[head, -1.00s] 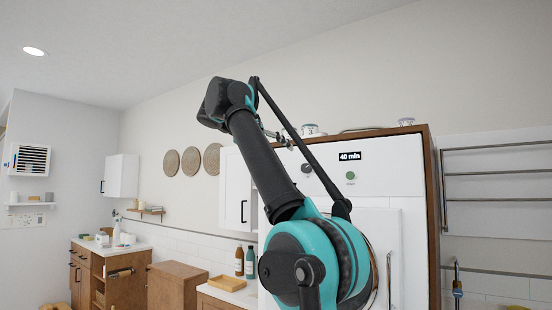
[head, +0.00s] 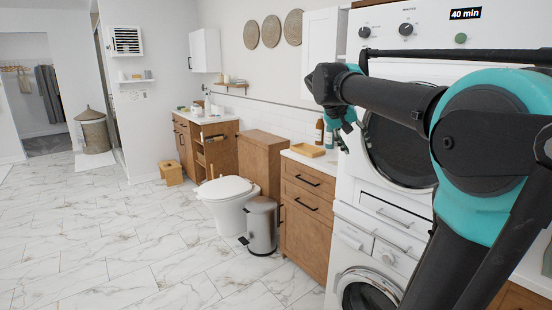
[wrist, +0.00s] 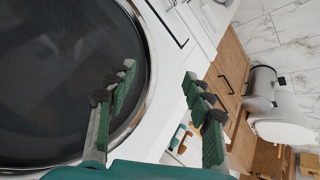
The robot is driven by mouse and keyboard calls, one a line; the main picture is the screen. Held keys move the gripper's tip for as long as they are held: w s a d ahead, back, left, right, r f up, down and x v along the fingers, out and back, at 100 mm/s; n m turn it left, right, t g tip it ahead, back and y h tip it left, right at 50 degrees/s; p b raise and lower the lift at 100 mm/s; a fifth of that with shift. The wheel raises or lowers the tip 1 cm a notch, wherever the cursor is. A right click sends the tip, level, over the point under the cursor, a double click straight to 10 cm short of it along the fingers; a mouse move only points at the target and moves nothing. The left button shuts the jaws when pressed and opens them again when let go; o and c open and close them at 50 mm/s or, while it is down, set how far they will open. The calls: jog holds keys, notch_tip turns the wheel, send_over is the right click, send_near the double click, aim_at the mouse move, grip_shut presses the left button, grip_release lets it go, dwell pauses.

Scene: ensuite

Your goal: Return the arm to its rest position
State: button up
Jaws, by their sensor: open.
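My black and teal arm reaches across the right side of the head view, folded at a large teal joint. My gripper (head: 343,122) hangs at the arm's far end, partly hidden behind the wrist, in front of the stacked white machines (head: 418,195). In the wrist view my gripper (wrist: 162,95) has its two green-padded fingers spread wide apart with nothing between them. The round dark door (wrist: 60,75) of the upper machine fills the left of the wrist view, beside the left finger. I cannot tell whether the finger touches it.
A wooden cabinet (head: 306,215) with bottles and a tray (head: 307,150) on top stands left of the machines. A metal bin (head: 261,225) and a toilet (head: 226,195) are beyond it. The marble floor (head: 110,240) at left is clear.

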jog(key=s+a+f+n+y, duration=0.1)
jog(key=s+a+f+y, duration=0.1)
jog(key=s+f, duration=0.5)
jog(key=s+a+f+n+y, duration=0.1)
jog(key=s+f, duration=0.7)
jog(key=f, duration=1)
jog(key=s+a+f+n+y, duration=0.1)
jog(key=s+a+f+y, duration=0.2)
jog(key=s+f, duration=0.5)
notch_tip(320, 180, down, 4)
jog(key=shift+s+f+y, duration=0.15)
jog(key=shift+s+y, duration=0.1)
jog(key=shift+y, duration=0.05)
jog(key=shift+d, duration=0.1)
